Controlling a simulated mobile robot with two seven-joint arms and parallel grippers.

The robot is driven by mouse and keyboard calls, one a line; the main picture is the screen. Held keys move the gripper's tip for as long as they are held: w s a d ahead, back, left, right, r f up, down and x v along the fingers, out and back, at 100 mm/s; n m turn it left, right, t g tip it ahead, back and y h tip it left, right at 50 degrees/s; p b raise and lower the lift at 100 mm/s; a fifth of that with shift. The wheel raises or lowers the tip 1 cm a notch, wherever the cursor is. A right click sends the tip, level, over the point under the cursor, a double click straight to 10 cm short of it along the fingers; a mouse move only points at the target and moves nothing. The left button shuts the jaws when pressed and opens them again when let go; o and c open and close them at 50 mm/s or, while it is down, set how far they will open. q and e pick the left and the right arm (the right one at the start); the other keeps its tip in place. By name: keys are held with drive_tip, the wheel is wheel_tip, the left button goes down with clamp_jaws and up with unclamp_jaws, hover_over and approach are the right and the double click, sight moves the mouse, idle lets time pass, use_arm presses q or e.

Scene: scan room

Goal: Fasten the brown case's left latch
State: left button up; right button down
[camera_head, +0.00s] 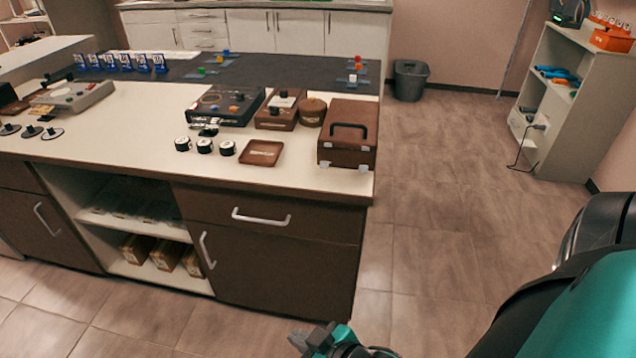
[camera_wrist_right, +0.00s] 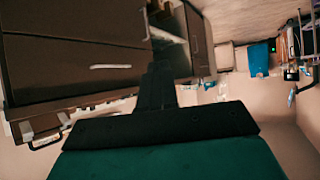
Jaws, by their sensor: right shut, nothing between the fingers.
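The brown case (camera_head: 345,133) stands shut at the front right corner of the island counter, its black handle (camera_head: 349,127) on top. Its left latch (camera_head: 324,163) and right latch (camera_head: 364,168) are small pale tabs low on the front face. Whether either is fastened is too small to tell. My right gripper (camera_head: 303,341) is at the bottom edge of the head view, well below and in front of the case, touching nothing. In the right wrist view its fingers (camera_wrist_right: 157,88) are together and empty. The case's handle (camera_wrist_right: 45,142) shows there at the lower left, upside down. My left gripper is out of view.
A brown tray (camera_head: 261,153) and several black-and-white round pieces (camera_head: 204,146) lie left of the case on the counter (camera_head: 120,140). A round brown box (camera_head: 312,112) stands close behind it. Drawer and door handles (camera_head: 261,218) stick out below.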

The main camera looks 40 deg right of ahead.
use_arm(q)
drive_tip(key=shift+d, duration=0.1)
use_arm(e)
drive_tip(key=shift+d+f, duration=0.1)
drive_tip(key=shift+d, duration=0.05)
drive_tip(key=w+d+f+n+t+h+b, duration=0.1)
drive_tip(key=w+d+f+n+h+b, duration=0.1)
drive_tip(key=w+d+n+h+b, duration=0.35)
drive_tip(key=w+d+f+n+t+h+b, duration=0.1)
drive_tip(key=w+d+f+n+h+b, duration=0.15)
drive_tip(key=w+d+n+b, duration=0.45)
use_arm(q)
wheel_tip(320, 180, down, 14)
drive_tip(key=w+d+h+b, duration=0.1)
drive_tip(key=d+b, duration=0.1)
drive_tip(key=b, duration=0.4)
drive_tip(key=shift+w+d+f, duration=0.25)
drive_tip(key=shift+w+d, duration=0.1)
use_arm(e)
drive_tip(key=w+d+r+n+h, duration=0.5)
drive_tip(key=w+r+n+h, duration=0.2)
drive_tip(key=r+n, duration=0.3)
drive_tip(key=shift+w+d+r+n+t+h, duration=0.15)
drive_tip(key=shift+w+d+n+t+h, duration=0.15)
drive_tip(key=shift+n+h, duration=0.5)
use_arm(q)
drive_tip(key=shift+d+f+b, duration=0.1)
drive_tip(key=shift+b, duration=0.2)
